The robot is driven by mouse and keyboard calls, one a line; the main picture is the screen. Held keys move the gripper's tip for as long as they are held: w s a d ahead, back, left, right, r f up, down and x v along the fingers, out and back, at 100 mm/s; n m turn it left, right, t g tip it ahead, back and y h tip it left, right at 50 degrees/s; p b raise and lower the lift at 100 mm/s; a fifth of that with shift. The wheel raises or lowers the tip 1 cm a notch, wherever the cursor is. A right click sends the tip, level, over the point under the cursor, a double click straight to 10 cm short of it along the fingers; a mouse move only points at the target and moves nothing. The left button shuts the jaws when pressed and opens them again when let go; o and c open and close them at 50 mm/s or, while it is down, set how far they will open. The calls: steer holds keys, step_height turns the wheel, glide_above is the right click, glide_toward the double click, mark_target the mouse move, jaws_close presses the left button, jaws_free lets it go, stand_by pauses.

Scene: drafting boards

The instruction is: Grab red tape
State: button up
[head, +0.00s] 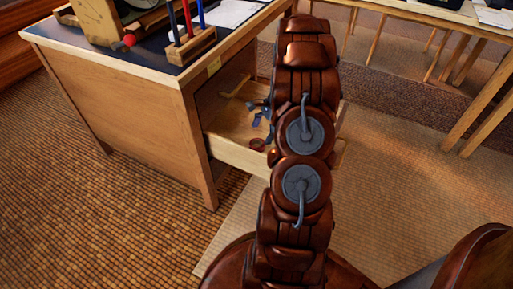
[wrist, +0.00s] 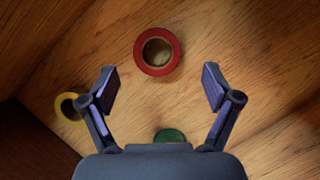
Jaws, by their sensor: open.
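The red tape (wrist: 139,62) is a ring lying flat on the wooden drawer floor in the wrist view. It lies a little beyond the fingertips, roughly centred between them. My gripper (wrist: 158,85) is open and empty, with one finger on each side. In the head view the red tape (head: 257,144) shows small in the open drawer, left of my arm. My gripper (head: 259,110) is partly hidden there behind my arm.
A yellow tape roll (wrist: 66,106) lies by the left finger, partly covered. A green object (wrist: 169,136) sits near my gripper's palm. The open drawer (head: 237,155) has wooden walls around them. The desk (head: 110,95) holds a pen holder (head: 192,46).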

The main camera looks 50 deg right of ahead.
mark_target(259, 141)
steer(key=b+x, duration=0.1)
steer(key=x, duration=0.3)
steer(key=shift+s+a+f+b, duration=0.15)
steer(key=shift+f+b, duration=0.05)
steer(key=shift+b, duration=0.2)
steer(key=c, duration=1.1)
steer(key=shift+r, duration=0.1)
